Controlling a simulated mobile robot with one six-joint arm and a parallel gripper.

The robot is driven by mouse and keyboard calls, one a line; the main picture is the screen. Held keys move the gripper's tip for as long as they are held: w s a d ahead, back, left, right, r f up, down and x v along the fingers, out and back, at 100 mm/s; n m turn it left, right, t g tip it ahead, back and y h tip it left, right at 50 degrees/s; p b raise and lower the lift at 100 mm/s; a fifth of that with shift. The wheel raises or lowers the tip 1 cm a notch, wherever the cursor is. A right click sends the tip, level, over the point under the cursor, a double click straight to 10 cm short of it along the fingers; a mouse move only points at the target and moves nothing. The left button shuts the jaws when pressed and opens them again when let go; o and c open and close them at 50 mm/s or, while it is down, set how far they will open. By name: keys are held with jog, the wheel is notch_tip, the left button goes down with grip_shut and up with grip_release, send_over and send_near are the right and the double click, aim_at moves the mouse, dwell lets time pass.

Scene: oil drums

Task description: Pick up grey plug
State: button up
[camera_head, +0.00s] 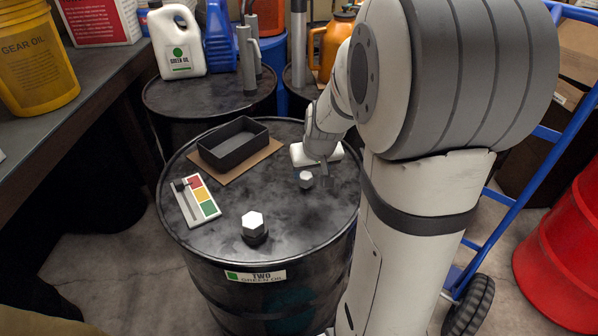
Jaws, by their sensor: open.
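The grey plug (305,180) is a small grey piece with a faceted top. It stands on the black drum top (285,215), right of the middle. My gripper (316,172) is open and points down just above and behind the plug. The fingers are small and partly hidden by the gripper's white body. I cannot tell whether a finger is beside or touching the plug. A larger plug with a white hexagonal top (253,222) and a dark base stands near the drum's front edge.
A black open tray (232,163) on a brown board stands at the drum's back left. A card with red, yellow and green squares (198,200) lies at the left. A white jug (177,45) stands on another drum behind. The drum's middle is clear.

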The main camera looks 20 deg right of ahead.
aim_at(307, 178)
jog(key=x, duration=0.6)
jog(key=shift+s+a, duration=0.1)
jog(key=shift+a, duration=0.2)
jog(key=shift+c, duration=0.2)
jog(key=c, duration=1)
